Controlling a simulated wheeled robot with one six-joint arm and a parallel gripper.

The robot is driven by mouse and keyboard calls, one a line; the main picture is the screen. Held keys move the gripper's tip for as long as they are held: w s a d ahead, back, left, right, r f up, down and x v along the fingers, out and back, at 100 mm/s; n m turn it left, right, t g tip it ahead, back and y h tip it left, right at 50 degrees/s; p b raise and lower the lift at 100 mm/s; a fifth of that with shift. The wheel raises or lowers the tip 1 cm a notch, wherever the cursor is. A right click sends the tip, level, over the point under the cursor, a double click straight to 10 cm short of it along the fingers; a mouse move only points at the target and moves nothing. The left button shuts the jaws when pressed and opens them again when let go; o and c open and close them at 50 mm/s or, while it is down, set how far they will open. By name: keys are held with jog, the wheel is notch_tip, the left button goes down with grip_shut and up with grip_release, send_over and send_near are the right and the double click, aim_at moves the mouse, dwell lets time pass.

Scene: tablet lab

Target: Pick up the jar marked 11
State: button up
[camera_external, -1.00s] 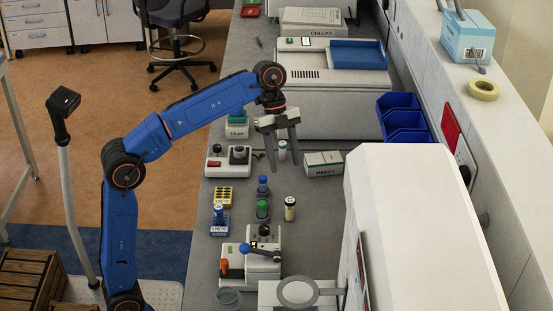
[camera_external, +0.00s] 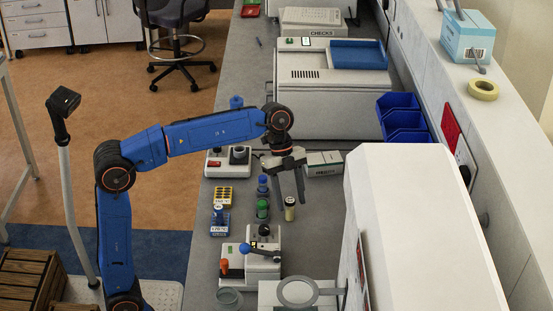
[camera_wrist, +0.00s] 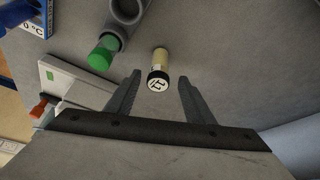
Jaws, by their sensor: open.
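A small jar (camera_external: 289,209) with a cream body and a dark top stands on the grey bench. In the wrist view the jar (camera_wrist: 160,62) shows a black-rimmed lid with a white label bearing dark, tilted digits that I cannot read surely. My gripper (camera_external: 290,198) is open and points down close to this jar, partly in front of it in the external view. In the wrist view the jar appears between the two fingertips of my gripper (camera_wrist: 159,79), slightly beyond them. The fingers do not visibly grip it.
Bare bench lies right of the jar.

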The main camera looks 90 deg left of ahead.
aim_at(292, 214)
jog(key=shift+x, duration=2.55)
jog(key=shift+s, duration=0.2)
jog(key=c, duration=1.1)
